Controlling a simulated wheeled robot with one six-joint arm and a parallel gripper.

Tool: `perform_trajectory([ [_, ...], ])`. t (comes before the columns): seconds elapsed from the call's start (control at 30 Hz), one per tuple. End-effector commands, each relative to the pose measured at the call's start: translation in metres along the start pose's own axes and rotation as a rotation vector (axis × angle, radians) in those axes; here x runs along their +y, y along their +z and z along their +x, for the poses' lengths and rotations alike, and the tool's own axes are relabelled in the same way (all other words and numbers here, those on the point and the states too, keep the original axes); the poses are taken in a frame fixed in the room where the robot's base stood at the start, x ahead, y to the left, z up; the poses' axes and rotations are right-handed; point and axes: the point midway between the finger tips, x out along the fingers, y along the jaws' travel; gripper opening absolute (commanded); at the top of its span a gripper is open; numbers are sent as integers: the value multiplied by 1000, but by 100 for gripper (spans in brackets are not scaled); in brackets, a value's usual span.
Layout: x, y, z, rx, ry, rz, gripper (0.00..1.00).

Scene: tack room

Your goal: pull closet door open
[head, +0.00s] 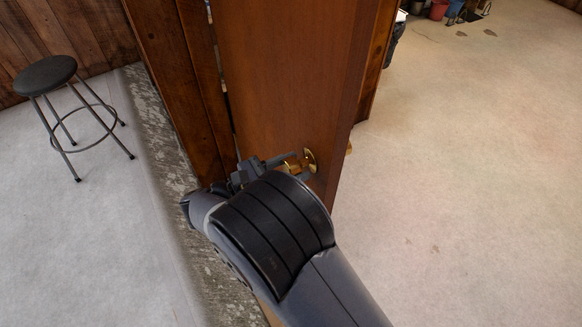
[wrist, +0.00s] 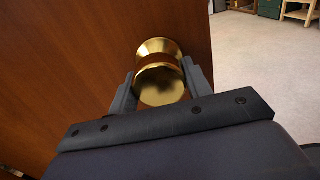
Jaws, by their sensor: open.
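The closet door (head: 285,80) is a brown wooden panel. It stands ajar, with its hinge side at the left and its free edge at the right, and open floor shows past that edge. It fills the left of the wrist view (wrist: 60,60). A round brass knob (head: 309,160) sits near the free edge. A bit of brass also shows on the door's far side. My gripper (head: 285,165) is at the knob. In the wrist view its two fingers (wrist: 159,76) stand on either side of the knob (wrist: 160,88), open around it. Finger contact is hard to tell.
A black-topped stool (head: 47,75) stands at the left on pale floor. A rough grey strip (head: 155,130) runs beside the wooden door frame (head: 180,80). Wide bare floor (head: 470,190) lies at the right, with clutter at the far back.

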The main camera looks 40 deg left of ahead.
Motion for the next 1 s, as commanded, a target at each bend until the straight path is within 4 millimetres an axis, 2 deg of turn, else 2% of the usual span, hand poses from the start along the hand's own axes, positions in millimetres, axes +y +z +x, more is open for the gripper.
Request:
perform_trajectory([
  [0.03,0,0,0,1,-1,0,50],
  [0.27,0,0,0,0,0,0,68],
  [0.57,0,0,-5,1,1,1,68],
  [0.67,0,-1,-17,0,2,1,68],
  [1.0,0,-1,-84,1,2,1,68],
])
